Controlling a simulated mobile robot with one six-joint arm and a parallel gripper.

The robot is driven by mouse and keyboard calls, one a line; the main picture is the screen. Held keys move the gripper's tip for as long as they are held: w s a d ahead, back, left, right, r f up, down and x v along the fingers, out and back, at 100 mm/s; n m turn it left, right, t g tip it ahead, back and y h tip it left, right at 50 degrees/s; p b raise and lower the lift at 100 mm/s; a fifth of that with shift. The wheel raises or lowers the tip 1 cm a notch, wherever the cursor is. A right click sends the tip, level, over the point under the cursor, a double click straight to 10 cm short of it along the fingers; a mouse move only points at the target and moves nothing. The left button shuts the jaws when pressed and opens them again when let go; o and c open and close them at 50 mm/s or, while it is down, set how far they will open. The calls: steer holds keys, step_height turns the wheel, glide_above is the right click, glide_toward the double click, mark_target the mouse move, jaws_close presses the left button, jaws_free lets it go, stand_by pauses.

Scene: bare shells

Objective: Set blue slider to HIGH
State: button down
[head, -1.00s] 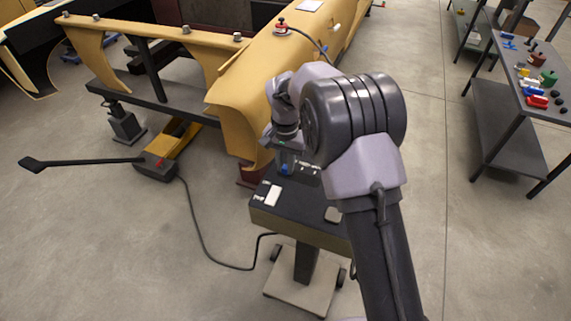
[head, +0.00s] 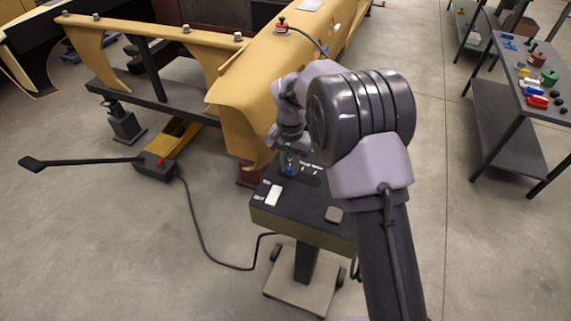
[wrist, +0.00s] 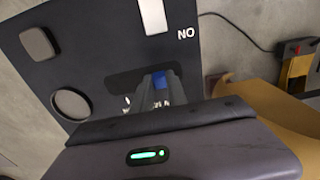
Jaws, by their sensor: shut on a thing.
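The blue slider (wrist: 161,80) is a small blue knob in a dark slot on a black-topped control panel (head: 262,207). My gripper (wrist: 156,84) is shut on the blue slider, with its fingers reaching down to it. In the head view, the blue slider (head: 290,170) shows as a small patch below my gripper (head: 289,166). White lettering beside the slot is partly hidden by my fingers and cannot be read in full. In the wrist view, free slot shows to the left of the knob.
The panel also bears a white rectangular piece (head: 272,195), a grey square button (head: 333,214) and a round ring (wrist: 72,103). A yellow body shell (head: 232,105) stands close behind the panel. A cable (head: 200,235) runs across the floor. A shelf table (head: 530,85) stands at right.

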mark_target(313, 181)
steer(key=d, duration=0.2)
steer(key=s+d, duration=0.1)
steer(key=d, duration=0.1)
steer(key=s+d, duration=0.1)
steer(key=d, duration=0.1)
steer(key=shift+s+d, duration=0.2)
steer(key=shift+d, duration=0.1)
steer(key=c, duration=1.3)
jaws_free()
steer(key=shift+d, duration=0.25)
steer(key=shift+a, duration=0.1)
step_height(313, 181, up, 18)
steer(key=p, duration=0.6)
steer(key=shift+f, duration=0.25)
